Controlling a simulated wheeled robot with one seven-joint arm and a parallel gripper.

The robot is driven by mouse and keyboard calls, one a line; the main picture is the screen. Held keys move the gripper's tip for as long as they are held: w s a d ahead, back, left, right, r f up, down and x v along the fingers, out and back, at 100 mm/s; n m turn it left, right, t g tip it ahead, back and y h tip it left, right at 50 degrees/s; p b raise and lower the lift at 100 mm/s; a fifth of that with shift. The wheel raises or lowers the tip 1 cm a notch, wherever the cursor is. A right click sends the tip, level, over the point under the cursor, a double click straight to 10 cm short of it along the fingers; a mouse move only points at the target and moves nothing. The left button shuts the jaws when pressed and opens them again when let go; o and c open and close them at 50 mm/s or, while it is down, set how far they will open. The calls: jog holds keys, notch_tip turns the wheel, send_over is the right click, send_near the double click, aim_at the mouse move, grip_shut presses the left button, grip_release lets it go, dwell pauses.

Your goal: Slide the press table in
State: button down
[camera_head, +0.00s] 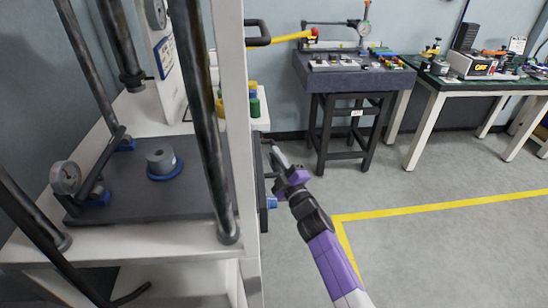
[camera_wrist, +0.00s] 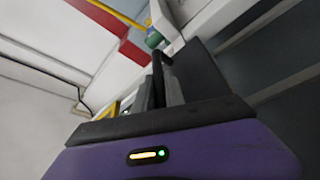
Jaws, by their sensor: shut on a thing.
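The press table is a dark grey flat plate (camera_head: 120,200) on the white press frame at the left. It carries a grey cylindrical part on a blue ring (camera_head: 163,163). A dark strip of the table side shows to the right of the white post. My gripper (camera_head: 277,153) is at that side, shut on a black handle bar. In the wrist view my gripper's fingers (camera_wrist: 160,92) close around the black handle (camera_wrist: 158,68), beside a dark slab (camera_wrist: 198,72). The post hides part of the table, and the fingers hide part of the handle.
Dark press columns (camera_head: 205,110) and a white post (camera_head: 234,100) stand close by. A granite bench (camera_head: 350,75) and a green-topped bench (camera_head: 460,80) line the wall. The floor at the right is clear.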

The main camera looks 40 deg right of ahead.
jog(key=shift+w+a, duration=0.15)
jog(key=shift+a, duration=0.25)
jog(key=c, duration=1.4)
grip_release()
jog(key=shift+d, duration=0.2)
jog(key=v, duration=0.8)
jog(key=shift+w, duration=0.1)
